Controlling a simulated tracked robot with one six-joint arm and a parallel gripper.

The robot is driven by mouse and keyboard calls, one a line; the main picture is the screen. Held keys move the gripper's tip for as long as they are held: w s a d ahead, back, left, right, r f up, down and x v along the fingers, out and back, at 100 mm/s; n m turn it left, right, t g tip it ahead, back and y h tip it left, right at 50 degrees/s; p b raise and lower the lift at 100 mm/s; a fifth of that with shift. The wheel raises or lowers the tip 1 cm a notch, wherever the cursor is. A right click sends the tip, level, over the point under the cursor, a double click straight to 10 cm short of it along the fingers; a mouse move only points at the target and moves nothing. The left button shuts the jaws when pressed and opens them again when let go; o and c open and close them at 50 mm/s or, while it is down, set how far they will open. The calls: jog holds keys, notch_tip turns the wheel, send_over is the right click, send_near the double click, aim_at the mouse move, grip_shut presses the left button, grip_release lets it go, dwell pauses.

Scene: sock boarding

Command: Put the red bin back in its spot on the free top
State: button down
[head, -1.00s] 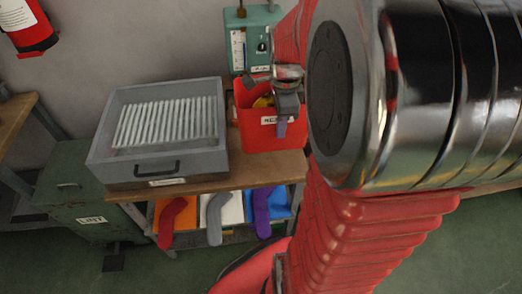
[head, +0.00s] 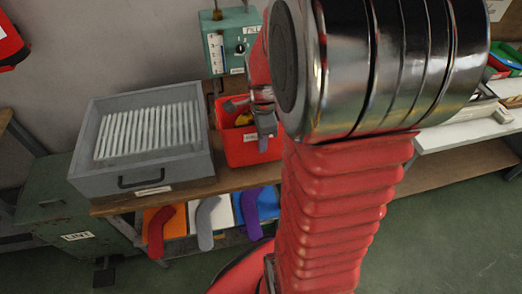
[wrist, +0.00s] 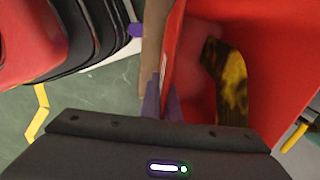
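The red bin (head: 240,152), with a white label on its front, is at the wooden bench top (head: 215,184), just right of the grey tray. I cannot tell if its base touches the wood. Something yellow (head: 243,117) shows inside; in the wrist view it is a yellow and dark brown patterned piece (wrist: 233,88). My gripper (head: 264,143) is at the bin's front rim. In the wrist view its purple fingers (wrist: 163,98) stand on either side of the red bin wall (wrist: 172,55), closed on it. The far side of the bin is partly hidden by my arm.
The grey tray (head: 150,180) with white rods fills the bench's left part. A teal device (head: 228,45) stands behind the bin. Sock-shaped pieces (head: 205,222) hang below the front edge. A green cabinet (head: 62,215) is at left; a white-topped shelf (head: 465,133) is at right.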

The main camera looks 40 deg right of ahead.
aim_at(254, 131)
jog(key=shift+f, duration=0.1)
jog(key=shift+f, duration=1.75)
jog(key=c, duration=2)
grip_release()
jog(key=shift+f, duration=0.1)
jog(key=r, duration=1.2)
jog(key=shift+s+a+r, duration=0.1)
jog(key=shift+s+a, duration=0.05)
jog(key=shift+s, duration=0.05)
